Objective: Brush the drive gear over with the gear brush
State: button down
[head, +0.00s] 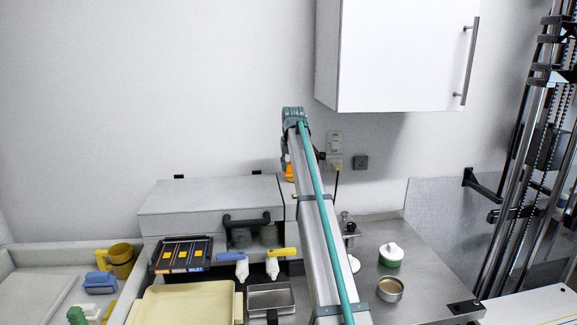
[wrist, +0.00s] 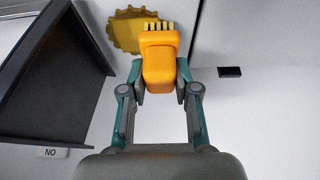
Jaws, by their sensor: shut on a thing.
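My gripper (wrist: 160,76) is shut on the orange gear brush (wrist: 158,62), seen in the wrist view. The brush has a row of short pale-yellow bristles at its far end. The drive gear (wrist: 127,32), a yellow-brown toothed wheel, is beyond the brush, up and to its left. The bristles overlap the gear's right edge in the picture; I cannot tell whether they touch it. In the head view a bit of orange (head: 289,173), probably the brush, shows beside my arm. My arm hides the gear there.
A dark panel (wrist: 48,75) stands close on the left in the wrist view. In the head view a grey box (head: 205,195) is left of my arm, with two brushes (head: 241,264), a cream tray (head: 185,304) and a metal tray (head: 270,299) before it. An open tin (head: 390,289) sits right.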

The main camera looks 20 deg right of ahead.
jog(key=shift+s+d, duration=0.2)
jog(key=shift+d, duration=0.7)
jog(key=shift+s+d, duration=0.25)
jog(key=shift+d, duration=0.6)
jog(key=shift+s+d, duration=0.2)
jog(key=shift+d, duration=0.7)
jog(key=shift+r, duration=0.1)
notch_tip(320, 180, up, 7)
jog(key=p, duration=0.3)
